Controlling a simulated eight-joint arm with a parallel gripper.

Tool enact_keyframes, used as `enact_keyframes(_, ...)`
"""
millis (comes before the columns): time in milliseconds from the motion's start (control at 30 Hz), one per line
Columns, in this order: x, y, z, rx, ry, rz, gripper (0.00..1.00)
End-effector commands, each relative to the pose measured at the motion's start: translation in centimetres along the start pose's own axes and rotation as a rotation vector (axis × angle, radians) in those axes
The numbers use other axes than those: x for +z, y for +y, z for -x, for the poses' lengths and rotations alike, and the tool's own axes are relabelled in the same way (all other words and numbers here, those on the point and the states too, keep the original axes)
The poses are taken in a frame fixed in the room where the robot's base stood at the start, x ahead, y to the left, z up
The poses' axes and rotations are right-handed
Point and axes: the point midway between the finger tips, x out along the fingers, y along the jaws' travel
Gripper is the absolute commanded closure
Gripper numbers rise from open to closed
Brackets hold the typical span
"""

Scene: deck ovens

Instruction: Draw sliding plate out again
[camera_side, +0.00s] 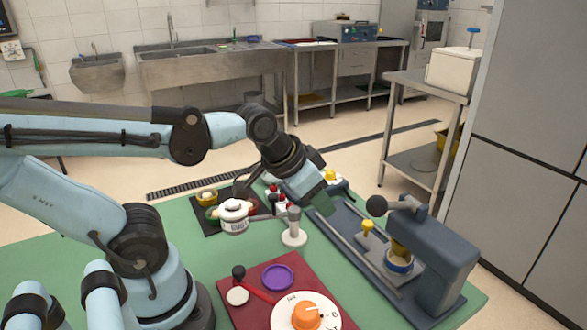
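The sliding plate (378,257) is a grey slab on the rails of a dark blue-grey device (440,262) at the right of the green table. A yellow knob (367,229) stands on the plate's left part. The body hides part of the plate. My gripper (325,204) points down to the right above the far left end of the rails, apart from the yellow knob. Its fingers are small and partly hidden, so their opening is unclear.
A grey post on a white base (294,232) stands left of the rails, with a white jar (234,216) beyond it. A dark red board (290,290) with an orange dial (306,316) lies in front. A lever with a black ball (377,206) juts from the device.

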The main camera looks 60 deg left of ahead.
Motion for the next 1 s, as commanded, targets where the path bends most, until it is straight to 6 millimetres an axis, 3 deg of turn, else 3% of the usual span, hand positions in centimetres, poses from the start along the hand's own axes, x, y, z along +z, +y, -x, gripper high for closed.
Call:
enact_keyframes(33, -1.0, -0.1, 0.1, 0.002, -0.025, -0.032, 0.57)
enact_keyframes(100, -2.2, -0.1, 0.2, 0.007, -0.071, -0.089, 0.47)
enact_keyframes(367, -7.1, -0.4, -0.7, 0.057, -0.257, -0.328, 0.47)
enact_keyframes(600, -10.7, -0.5, -3.2, 0.141, -0.416, -0.539, 0.47)
enact_keyframes(800, -12.2, -0.6, -5.2, 0.211, -0.509, -0.666, 0.47)
enact_keyframes(1000, -12.5, -0.6, -6.1, 0.241, -0.541, -0.713, 0.47)
